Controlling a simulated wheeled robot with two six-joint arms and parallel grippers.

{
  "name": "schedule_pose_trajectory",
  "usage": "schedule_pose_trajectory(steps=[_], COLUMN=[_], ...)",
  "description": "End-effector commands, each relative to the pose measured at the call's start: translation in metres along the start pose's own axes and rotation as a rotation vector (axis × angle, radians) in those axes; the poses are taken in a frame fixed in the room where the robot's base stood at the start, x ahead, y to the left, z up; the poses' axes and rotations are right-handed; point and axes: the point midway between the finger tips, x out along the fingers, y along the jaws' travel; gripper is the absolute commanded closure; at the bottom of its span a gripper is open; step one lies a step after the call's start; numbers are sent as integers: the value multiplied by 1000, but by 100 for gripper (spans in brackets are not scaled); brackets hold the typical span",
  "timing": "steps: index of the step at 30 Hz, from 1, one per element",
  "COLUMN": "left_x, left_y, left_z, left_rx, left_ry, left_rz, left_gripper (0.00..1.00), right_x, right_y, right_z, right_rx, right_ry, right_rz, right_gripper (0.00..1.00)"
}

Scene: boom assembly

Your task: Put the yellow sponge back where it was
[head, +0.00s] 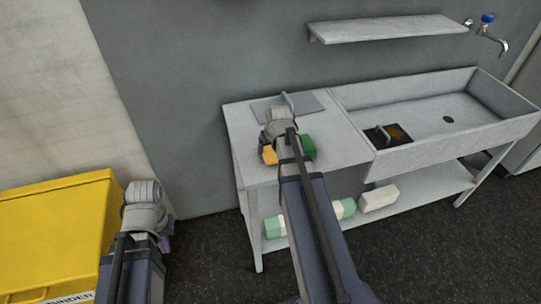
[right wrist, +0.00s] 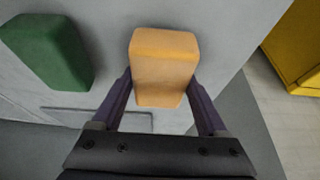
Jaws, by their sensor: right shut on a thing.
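The yellow sponge (head: 269,155), orange-yellow in the pictures, is by the front left part of the counter. In the right wrist view, my right gripper (right wrist: 160,88) is shut on the sponge (right wrist: 165,60), with one finger on each side. I cannot tell whether the sponge touches the counter. In the head view my right arm hides most of that gripper. My left gripper (head: 166,240) is low by the yellow bin at the left. Its fingers are mostly hidden behind my arm.
A green sponge (head: 308,146) stands beside the yellow one on the counter (head: 345,150). A grey plate with a handle (head: 305,101) lies behind. A dark handled object (head: 378,142) is at the sink's left edge. Pale blocks (head: 379,199) lie on the lower shelf. A yellow bin (head: 50,235) stands left.

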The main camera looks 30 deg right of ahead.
Motion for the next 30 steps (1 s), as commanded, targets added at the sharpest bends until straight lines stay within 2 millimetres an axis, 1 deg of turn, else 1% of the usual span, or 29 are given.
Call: schedule_pose_trajectory(steps=[1, 2, 10, 15, 16, 21, 30], left_x=[12, 14, 12, 17, 15, 15, 14], left_y=[1, 1, 1, 2, 1, 1, 1], left_z=[-1, -1, -1, -1, -1, -1, -1], left_rx=[0, 0, 0, 0, 0, 0, 0], left_ry=[0, 0, 0, 0, 0, 0, 0], left_rz=[0, 0, 0, 0, 0, 0, 0], left_gripper=[100, 100, 100, 100, 100, 100, 100], right_x=[11, 13, 11, 16, 14, 14, 13], right_y=[0, 0, 0, 0, 0, 0, 0], right_z=[5, 5, 4, 6, 6, 6, 5], right_rx=[0, 0, 0, 0, 0, 0, 0], right_ry=[0, 0, 0, 0, 0, 0, 0], right_rz=[0, 0, 0, 0, 0, 0, 0], right_gripper=[68, 68, 68, 68, 20, 1, 0])
